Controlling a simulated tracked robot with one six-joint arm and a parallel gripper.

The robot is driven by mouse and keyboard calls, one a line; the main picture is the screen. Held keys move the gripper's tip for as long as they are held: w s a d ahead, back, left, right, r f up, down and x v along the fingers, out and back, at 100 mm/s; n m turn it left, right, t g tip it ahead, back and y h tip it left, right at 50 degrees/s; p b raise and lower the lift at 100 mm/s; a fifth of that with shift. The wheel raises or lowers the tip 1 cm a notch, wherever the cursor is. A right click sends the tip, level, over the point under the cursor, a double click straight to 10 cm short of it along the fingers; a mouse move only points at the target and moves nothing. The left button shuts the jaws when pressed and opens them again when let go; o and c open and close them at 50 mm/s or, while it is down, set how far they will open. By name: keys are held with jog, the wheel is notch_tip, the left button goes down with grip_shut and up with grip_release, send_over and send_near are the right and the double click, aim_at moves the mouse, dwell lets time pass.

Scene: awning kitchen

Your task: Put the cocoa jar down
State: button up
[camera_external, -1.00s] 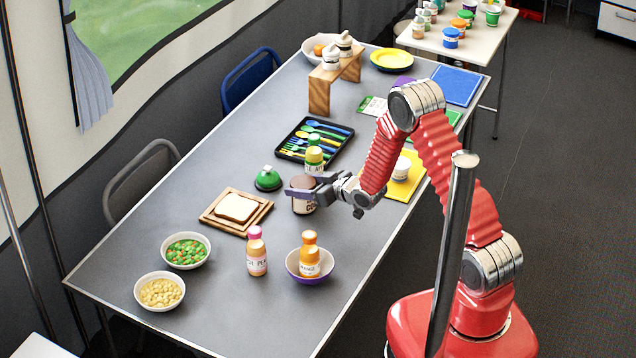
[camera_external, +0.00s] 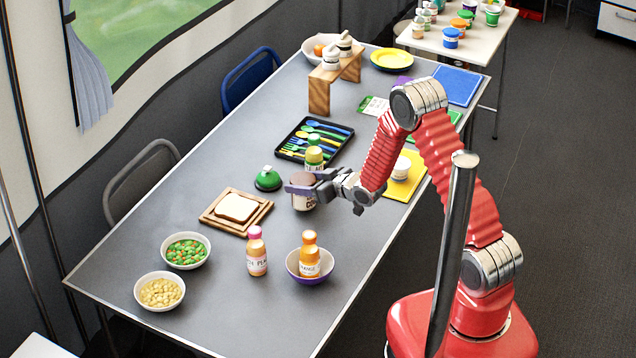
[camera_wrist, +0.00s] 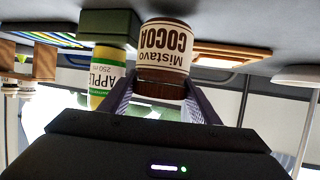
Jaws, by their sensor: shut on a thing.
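The cocoa jar (camera_external: 304,201) has a brown lid and a pale label reading "COCOA". My gripper (camera_external: 303,190) is shut on it near its lid, above the middle of the grey table. The wrist view is upside down and shows the cocoa jar (camera_wrist: 163,55) between the two purple fingers (camera_wrist: 160,100), its lid end toward my gripper. In the external view the jar is upright, partly hidden by the fingers. Its base is at or very near the table top; I cannot tell for sure that it touches.
An apple juice bottle (camera_external: 314,158) stands just behind the jar, with a green bell-shaped thing (camera_external: 267,180) to the left. A bread board (camera_external: 208,217) lies further left. A purple bowl (camera_external: 292,267) with an orange bottle (camera_external: 310,258) stands in front. Table between is clear.

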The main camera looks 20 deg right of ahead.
notch_tip(320, 180, up, 9)
jog(key=shift+f, duration=0.1)
dwell(0.3)
dwell(0.8)
jog(key=shift+r, duration=0.25)
notch_tip(320, 180, up, 11)
jog(key=s+a+n+g+y, duration=0.1)
jog(key=s+a, duration=0.5)
jog(key=a, duration=0.2)
jog(key=s+a+n+g+y, duration=0.1)
jog(key=s+a, duration=0.4)
jog(key=a, duration=0.4)
jog(key=s+a+n+g+y, duration=0.1)
jog(key=s+a, duration=0.5)
jog(key=s, duration=0.3)
jog(key=s+a+n+g+y, duration=0.1)
jog(key=s+a+n, duration=0.1)
jog(key=s+a, duration=0.55)
notch_tip(320, 180, down, 11)
jog(key=shift+s+d, duration=0.4)
jog(key=shift+f, duration=0.2)
